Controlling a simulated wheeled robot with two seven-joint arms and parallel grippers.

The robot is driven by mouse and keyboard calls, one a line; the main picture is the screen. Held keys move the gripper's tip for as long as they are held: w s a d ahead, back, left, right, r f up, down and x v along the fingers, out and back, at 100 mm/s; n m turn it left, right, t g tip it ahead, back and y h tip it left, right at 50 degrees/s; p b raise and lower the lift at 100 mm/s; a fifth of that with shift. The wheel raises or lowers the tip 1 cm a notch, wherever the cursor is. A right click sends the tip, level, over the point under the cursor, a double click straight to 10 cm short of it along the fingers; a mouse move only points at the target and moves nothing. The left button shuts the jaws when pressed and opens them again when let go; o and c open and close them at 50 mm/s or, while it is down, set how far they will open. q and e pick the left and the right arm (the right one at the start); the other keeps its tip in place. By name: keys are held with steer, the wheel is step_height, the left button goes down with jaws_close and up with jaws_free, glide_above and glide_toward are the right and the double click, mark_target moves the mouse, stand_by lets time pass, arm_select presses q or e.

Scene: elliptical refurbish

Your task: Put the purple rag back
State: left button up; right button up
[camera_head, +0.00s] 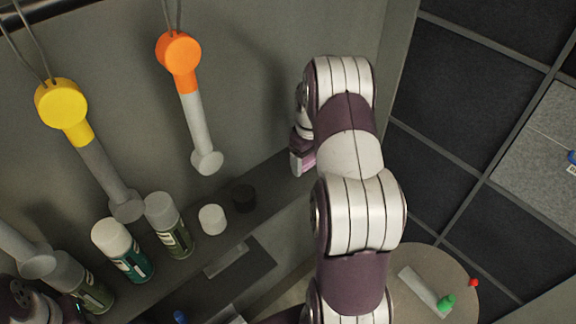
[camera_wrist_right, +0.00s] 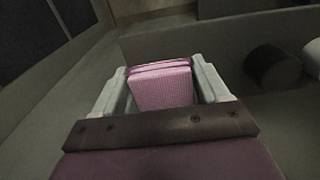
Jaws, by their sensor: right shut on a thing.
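The purple rag (camera_wrist_right: 162,86) is a folded pinkish cloth between the two fingers of my right gripper (camera_wrist_right: 160,80) in the right wrist view. The fingers press on its two sides. In the head view a small part of the rag (camera_head: 301,162) shows at the right end of the grey shelf (camera_head: 262,187), with my right arm hiding most of the gripper. I cannot tell whether the rag touches the shelf. Part of my left arm shows at the lower left corner of the head view, and its gripper fingers are not visible.
Several spray cans, such as a green one (camera_head: 168,226), stand further left. An orange-handled tool (camera_head: 179,55) and a yellow-handled tool (camera_head: 62,105) hang above. A round table (camera_head: 455,275) is lower right.

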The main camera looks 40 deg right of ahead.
steer(key=p, duration=0.2)
glide_above(290, 179)
steer(key=f, duration=0.2)
steer(key=shift+w+a+f, duration=0.15)
steer(key=shift+w+f, duration=0.05)
steer(key=shift+f, duration=0.2)
steer(key=f, duration=0.1)
steer(key=f+p, duration=0.1)
steer(key=s+f, duration=0.1)
steer(key=shift+d+f, duration=0.25)
steer(key=shift+d, duration=0.05)
steer(key=shift+f, duration=0.1)
steer(key=shift+w+a+f, duration=0.15)
steer(key=shift+w, duration=0.15)
steer(key=o, duration=0.6)
steer(key=shift+f, duration=0.1)
steer(key=o, duration=0.4)
arm_select(q)
steer(key=r, duration=0.3)
steer(key=shift+w+a+r, duration=0.1)
steer(key=shift+w+r, duration=0.2)
steer(key=shift+r, duration=0.05)
arm_select(e)
steer(key=shift+s, duration=0.15)
